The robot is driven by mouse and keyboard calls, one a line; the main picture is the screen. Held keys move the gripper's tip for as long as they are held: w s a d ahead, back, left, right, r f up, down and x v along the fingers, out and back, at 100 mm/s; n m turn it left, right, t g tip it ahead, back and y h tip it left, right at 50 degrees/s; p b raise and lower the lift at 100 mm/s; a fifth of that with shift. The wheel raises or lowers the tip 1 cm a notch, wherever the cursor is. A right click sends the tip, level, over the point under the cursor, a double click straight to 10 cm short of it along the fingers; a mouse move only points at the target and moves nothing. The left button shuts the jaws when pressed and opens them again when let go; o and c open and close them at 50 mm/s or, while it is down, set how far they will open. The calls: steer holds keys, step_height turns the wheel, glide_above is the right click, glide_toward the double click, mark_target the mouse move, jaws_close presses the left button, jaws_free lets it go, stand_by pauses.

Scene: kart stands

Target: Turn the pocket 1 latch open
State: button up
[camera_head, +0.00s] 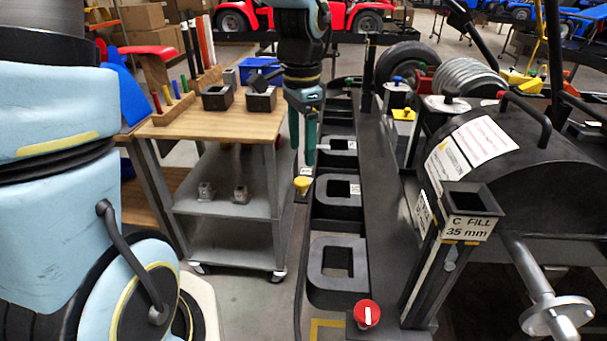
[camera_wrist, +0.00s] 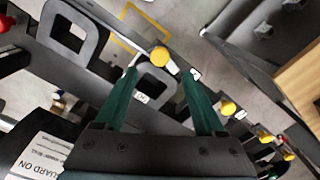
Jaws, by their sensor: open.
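My gripper (camera_head: 302,156) points down above the left edge of the row of dark square pockets, with its two green fingers apart and empty. A yellow latch knob (camera_head: 303,185) shows just below the fingertips in the head view. In the wrist view a yellow knob (camera_wrist: 159,57) appears between and slightly beyond the fingertips (camera_wrist: 160,74); I cannot tell whether they touch it. A dark square pocket (camera_head: 337,191) lies beside this knob, and another pocket (camera_head: 337,291) lies nearer. The pocket numbers are too small to read, so I cannot tell which is pocket 1.
More yellow knobs (camera_wrist: 227,107) line the rail in the wrist view. A red button (camera_head: 367,313) sits at the rail's near end. A wooden-topped cart (camera_head: 215,125) stands left, and a black machine with a fill chute (camera_head: 470,198) stands right.

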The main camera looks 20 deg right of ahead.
mark_target(302, 181)
step_height(302, 181, down, 8)
steer(key=shift+r, duration=0.2)
jaws_close()
stand_by(0.7)
